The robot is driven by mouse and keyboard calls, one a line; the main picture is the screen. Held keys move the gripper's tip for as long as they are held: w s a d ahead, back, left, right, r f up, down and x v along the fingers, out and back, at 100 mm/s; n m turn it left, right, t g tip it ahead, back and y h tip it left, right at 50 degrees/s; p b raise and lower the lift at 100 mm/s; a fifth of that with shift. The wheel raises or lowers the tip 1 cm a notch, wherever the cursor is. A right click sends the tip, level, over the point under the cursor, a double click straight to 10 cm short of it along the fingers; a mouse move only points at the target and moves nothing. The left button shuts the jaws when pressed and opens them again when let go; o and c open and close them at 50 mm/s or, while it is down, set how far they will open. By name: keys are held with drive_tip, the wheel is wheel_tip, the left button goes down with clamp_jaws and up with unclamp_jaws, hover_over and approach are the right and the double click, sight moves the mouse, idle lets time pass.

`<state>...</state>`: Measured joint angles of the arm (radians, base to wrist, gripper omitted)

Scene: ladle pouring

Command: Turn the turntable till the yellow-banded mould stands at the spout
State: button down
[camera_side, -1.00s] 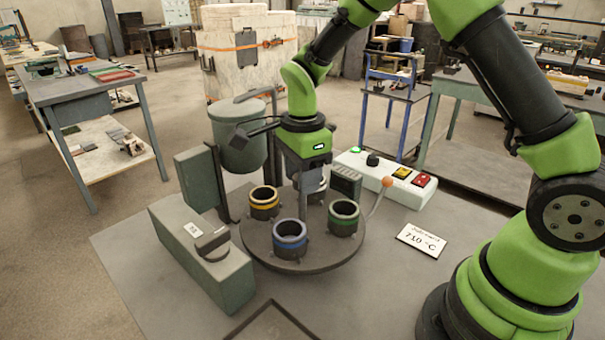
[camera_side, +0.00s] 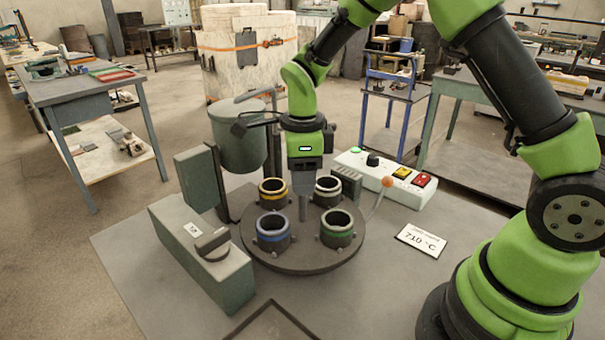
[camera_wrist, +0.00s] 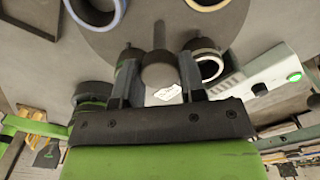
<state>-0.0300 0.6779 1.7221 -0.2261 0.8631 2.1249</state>
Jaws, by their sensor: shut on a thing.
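The round dark turntable (camera_side: 303,262) carries the moulds. The yellow-banded mould (camera_side: 273,193) stands at its back left, the blue-banded one (camera_side: 272,232) at front left, the green-banded one (camera_side: 337,229) at front right and a white-banded one (camera_side: 328,191) at back right. My gripper (camera_side: 303,190) points down over the turntable's middle. In the wrist view its fingers are shut on a round central post (camera_wrist: 158,75). The grey-green pot (camera_side: 238,150) stands behind and left of the yellow-banded mould. I cannot clearly make out its spout.
A grey-green box (camera_side: 205,262) lies close to the turntable's left. A white control box (camera_side: 385,180) with buttons stands behind right, near a lever with an orange knob (camera_side: 387,182). A temperature card (camera_side: 420,239) lies at right.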

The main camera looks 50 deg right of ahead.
idle(0.5)
drive_tip(key=c, duration=0.7)
unclamp_jaws()
wheel_tip(320, 180, up, 10)
drive_tip(key=shift+f, duration=0.2)
drive_tip(key=shift+r, duration=0.15)
